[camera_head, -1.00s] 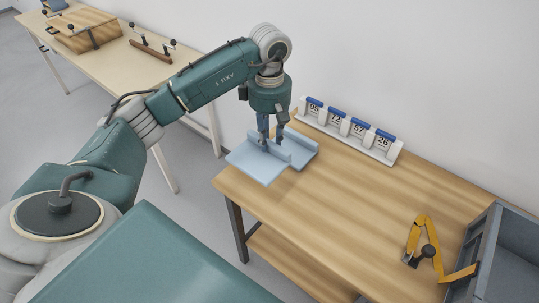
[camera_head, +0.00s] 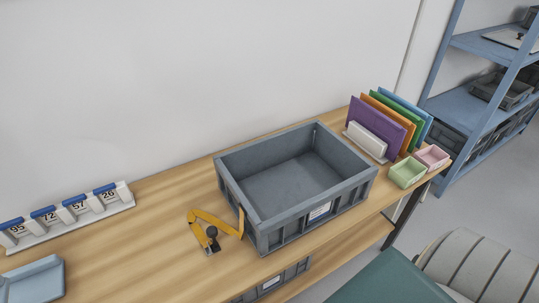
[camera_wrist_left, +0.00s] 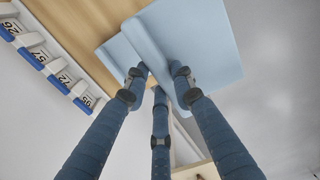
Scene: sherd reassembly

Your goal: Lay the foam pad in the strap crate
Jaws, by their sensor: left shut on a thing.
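The foam pad is light blue with a raised upright rib. In the wrist view the pad (camera_wrist_left: 195,35) fills the top middle, and in the head view a part of the pad (camera_head: 35,278) shows at the lower left edge. My left gripper (camera_wrist_left: 158,73) is shut on the rib of the pad; it is out of the head view. The strap crate (camera_head: 255,225) is a grey open box in the middle of the head view, with an empty floor. My right gripper is not in view.
A number rack (camera_head: 70,215) with blue-topped blocks stands along the wall at left. Coloured upright panels (camera_head: 385,120), a green bin (camera_head: 407,173) and a pink bin (camera_head: 432,157) stand right of the crate.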

